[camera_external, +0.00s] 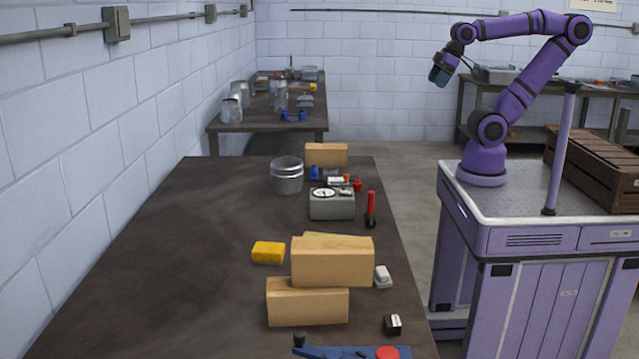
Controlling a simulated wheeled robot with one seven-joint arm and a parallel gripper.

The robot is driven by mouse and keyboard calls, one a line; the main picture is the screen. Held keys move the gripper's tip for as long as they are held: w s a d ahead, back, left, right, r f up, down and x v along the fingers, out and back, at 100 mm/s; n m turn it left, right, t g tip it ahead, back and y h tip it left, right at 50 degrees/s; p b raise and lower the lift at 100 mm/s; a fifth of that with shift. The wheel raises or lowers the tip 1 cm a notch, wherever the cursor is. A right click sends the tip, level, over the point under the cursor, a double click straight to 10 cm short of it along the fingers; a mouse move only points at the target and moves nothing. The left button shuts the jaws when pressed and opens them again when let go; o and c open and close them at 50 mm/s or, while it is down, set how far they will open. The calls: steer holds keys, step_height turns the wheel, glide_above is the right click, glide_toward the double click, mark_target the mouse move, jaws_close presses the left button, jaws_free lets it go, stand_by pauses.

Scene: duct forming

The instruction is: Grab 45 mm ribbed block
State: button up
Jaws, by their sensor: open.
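No ribs can be made out on any block at this size, so I cannot tell which one is the 45 mm ribbed block. A small black block with a pale marked face (393,325) lies at the table's front right. A small grey-white piece (383,276) lies beside the large wooden blocks. A yellow block (268,252) lies to their left.
Two large wooden blocks (333,262) (307,303) stand mid-table on the dark workbench (190,270). Behind them are a grey gauge box (332,204), a red-handled tool (371,207) and a metal can (287,176). A blue tool (335,352) lies at the front edge. The bench's left side is clear.

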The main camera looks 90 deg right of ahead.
steer(key=c, duration=0.4)
